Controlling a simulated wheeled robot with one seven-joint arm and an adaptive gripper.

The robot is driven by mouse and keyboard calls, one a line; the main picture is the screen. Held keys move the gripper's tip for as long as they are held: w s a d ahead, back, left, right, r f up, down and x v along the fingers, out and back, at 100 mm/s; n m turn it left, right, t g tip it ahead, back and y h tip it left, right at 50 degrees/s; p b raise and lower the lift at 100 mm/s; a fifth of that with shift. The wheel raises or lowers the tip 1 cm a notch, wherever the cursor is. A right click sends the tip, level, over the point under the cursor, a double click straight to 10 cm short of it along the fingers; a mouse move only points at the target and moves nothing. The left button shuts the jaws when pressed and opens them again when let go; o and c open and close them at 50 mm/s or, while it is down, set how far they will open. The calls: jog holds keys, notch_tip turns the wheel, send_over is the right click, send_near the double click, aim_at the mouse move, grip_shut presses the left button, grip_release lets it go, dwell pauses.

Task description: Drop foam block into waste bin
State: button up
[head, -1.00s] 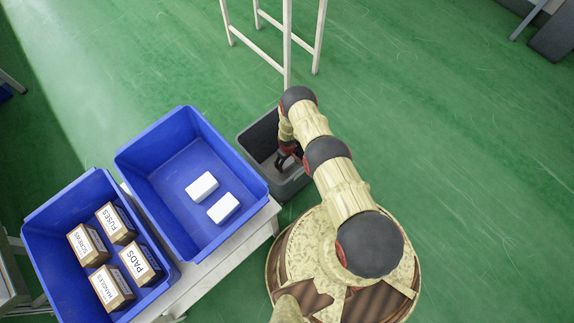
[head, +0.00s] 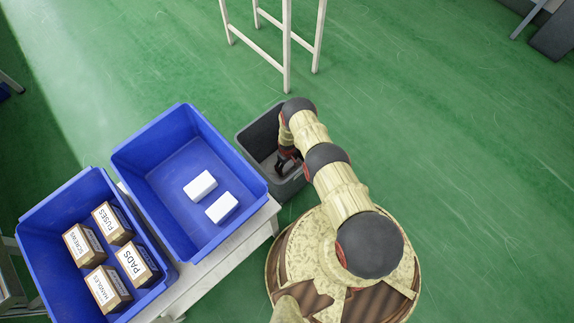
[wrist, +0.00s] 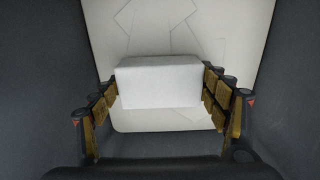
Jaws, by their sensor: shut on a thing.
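My gripper (wrist: 160,85) is shut on a white foam block (wrist: 158,80), with a finger on each side of it in the wrist view. The gripper points down into the grey waste bin (head: 249,138), and the bin's dark walls (wrist: 40,90) rise on both sides in the wrist view. Pale flat sheets (wrist: 225,30) lie on the bin's bottom beyond the block. In the head view my gripper (head: 285,160) shows partly, and the held block is hidden by my arm. Two more white foam blocks (head: 200,185) (head: 222,207) lie in the blue bin.
A blue bin (head: 150,150) stands on a white table (head: 262,222) left of the waste bin. A second blue bin (head: 45,225) holds several labelled boxes (head: 132,262). A white-legged stand (head: 287,50) is behind the waste bin.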

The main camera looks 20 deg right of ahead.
aim_at(287, 165)
jog(key=o, duration=0.8)
notch_tip(287, 165, up, 13)
jog(key=p, duration=0.5)
jog(key=shift+r, duration=0.1)
dwell(0.4)
